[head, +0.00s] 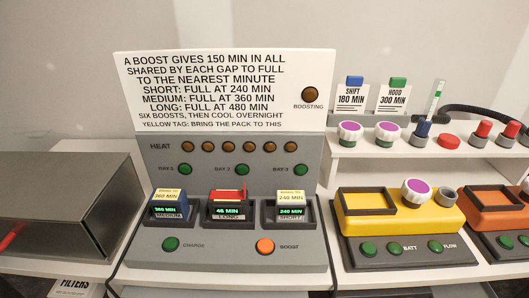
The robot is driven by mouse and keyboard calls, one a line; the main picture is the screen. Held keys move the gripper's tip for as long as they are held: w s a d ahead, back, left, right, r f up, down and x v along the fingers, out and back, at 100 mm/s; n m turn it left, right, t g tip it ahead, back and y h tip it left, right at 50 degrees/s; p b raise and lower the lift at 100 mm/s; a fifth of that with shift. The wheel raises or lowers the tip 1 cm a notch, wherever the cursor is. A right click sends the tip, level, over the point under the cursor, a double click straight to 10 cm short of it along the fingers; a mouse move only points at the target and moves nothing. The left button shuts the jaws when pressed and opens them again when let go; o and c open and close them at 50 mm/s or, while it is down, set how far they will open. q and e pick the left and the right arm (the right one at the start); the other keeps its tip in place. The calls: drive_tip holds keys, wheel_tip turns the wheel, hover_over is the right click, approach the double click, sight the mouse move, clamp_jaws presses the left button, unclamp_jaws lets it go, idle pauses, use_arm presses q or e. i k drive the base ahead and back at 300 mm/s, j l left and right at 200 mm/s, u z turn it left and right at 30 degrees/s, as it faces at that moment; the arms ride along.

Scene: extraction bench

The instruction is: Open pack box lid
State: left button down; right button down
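A dark grey box (60,180) stands at the left edge of the view, cut off by the frame. It may be the pack box, but no label on it shows. A red piece (11,236) shows low on its near side; I cannot tell whether it is a handle or something inside. I cannot make out a separate lid or its state. Neither of my grippers is in view.
A grey charger (220,265) holds blue, red and cream-topped packs in three bays, with a white sign (215,85) behind. A yellow unit (385,215) and an orange unit (492,210) stand right, below a white shelf (410,150) with knobs, buttons and tags.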

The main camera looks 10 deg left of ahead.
sight(45, 197)
drive_tip(key=u, duration=2.4)
